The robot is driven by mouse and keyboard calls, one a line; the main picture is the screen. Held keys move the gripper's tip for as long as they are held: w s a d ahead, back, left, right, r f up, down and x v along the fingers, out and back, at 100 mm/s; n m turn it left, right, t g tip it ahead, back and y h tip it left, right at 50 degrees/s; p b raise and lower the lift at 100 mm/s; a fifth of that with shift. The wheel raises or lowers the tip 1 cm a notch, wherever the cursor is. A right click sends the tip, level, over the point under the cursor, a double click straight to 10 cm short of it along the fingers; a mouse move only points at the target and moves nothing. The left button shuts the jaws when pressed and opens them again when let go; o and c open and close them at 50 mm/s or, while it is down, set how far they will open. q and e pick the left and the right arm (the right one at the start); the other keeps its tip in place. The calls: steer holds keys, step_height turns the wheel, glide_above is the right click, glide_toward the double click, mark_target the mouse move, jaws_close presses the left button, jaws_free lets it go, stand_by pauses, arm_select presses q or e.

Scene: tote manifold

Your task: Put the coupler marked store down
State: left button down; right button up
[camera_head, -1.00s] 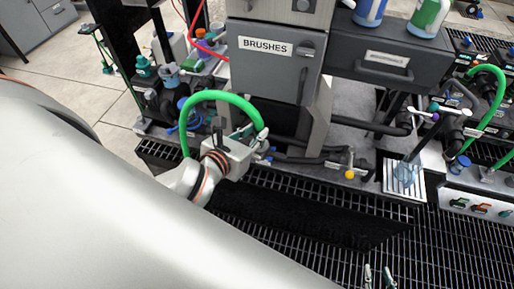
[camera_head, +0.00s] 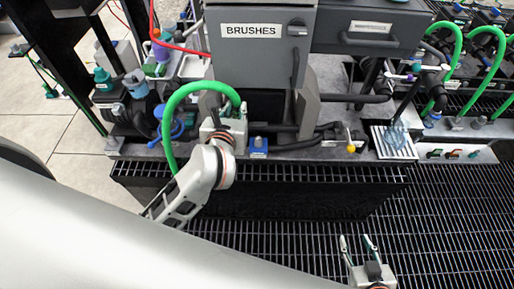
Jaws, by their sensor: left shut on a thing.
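A green hose (camera_head: 190,87) arches over my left gripper (camera_head: 238,108). One end of the hose comes down at the fingers, and the other side runs down behind my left arm. My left gripper is shut on the coupler at this hose end, at the front edge of the grey bench. The fingers and wrist mostly hide the coupler, and I cannot read a store mark on it. My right gripper (camera_head: 357,243) is open and empty, fingers pointing up in the picture, over the dark floor grating.
A grey cabinet labelled BRUSHES (camera_head: 257,52) stands just behind the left gripper. A blue block (camera_head: 258,148) sits beside the gripper on the bench. A yellow-knobbed valve (camera_head: 350,147) and a drain plate (camera_head: 393,142) are to the right. More green hoses (camera_head: 487,45) stand far right.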

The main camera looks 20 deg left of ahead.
arm_select(q)
steer(key=n+y+b, duration=0.1)
steer(key=b, duration=0.1)
glide_above(259, 123)
steer(key=shift+f+g, duration=0.3)
steer(key=shift+f+b, duration=0.3)
step_height(259, 123, down, 5)
steer(key=b, duration=0.4)
steer(key=shift+f, duration=0.4)
steer(key=shift+f+b, duration=0.1)
steer(key=shift+b, duration=0.2)
steer(key=shift+f, duration=0.25)
step_height(259, 123, down, 2)
steer(key=shift+f+b, duration=0.25)
steer(key=shift+b, duration=0.8)
steer(key=shift+f+b, duration=0.3)
steer(key=c, duration=1.8)
jaws_free()
steer(key=shift+c, duration=0.2)
arm_select(e)
step_height(259, 123, down, 9)
steer(key=shift+d+n, duration=0.3)
steer(key=shift+d, duration=0.15)
